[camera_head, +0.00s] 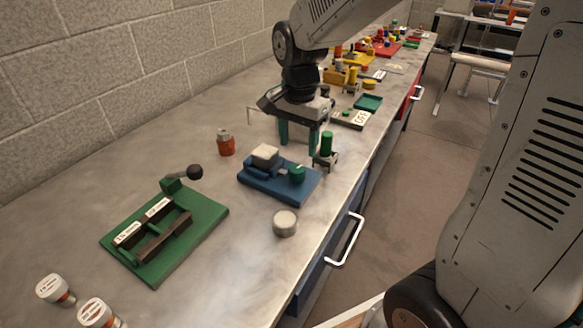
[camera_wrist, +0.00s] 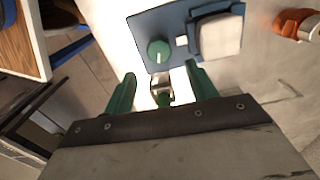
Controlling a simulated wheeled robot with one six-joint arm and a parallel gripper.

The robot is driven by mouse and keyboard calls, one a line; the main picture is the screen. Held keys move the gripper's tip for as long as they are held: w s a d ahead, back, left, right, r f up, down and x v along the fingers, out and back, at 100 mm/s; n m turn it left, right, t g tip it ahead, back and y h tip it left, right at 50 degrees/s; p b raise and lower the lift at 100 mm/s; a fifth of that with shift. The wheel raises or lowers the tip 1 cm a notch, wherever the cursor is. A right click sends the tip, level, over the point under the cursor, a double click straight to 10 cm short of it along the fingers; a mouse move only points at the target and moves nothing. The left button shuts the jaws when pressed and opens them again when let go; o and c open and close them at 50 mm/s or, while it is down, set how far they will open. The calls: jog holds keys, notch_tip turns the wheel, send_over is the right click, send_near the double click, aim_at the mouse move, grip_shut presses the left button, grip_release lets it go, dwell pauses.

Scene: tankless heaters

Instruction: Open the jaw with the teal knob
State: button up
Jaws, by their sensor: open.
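The teal knob (camera_head: 297,174) stands on the right end of a blue base (camera_head: 290,191). A cream block (camera_head: 265,154) sits on a blue block at the base's left side; I cannot tell which part is the jaw or how wide it is open. In the wrist view the knob (camera_wrist: 159,50) is round with a pale mark, beside the cream block (camera_wrist: 219,37). My gripper (camera_head: 298,143) is open and apart from the knob, pointing down beyond the base. In the wrist view its green fingers (camera_wrist: 161,76) are spread, with the knob just ahead of them.
A green cylinder (camera_head: 327,142) in a small metal holder stands close beside my fingers. An orange-red jar (camera_head: 226,143) is behind the base. A round pale lid (camera_head: 285,223) lies in front. A green fixture (camera_head: 170,231) with a black-ball lever is at left.

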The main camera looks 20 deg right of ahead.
aim_at(298, 168)
notch_tip(298, 168, down, 8)
jog(key=shift+s+r, duration=0.1)
jog(key=shift+r, duration=0.05)
dwell(0.3)
jog(key=c, duration=1)
jog(key=shift+a, duration=0.2)
jog(key=shift+d, duration=0.15)
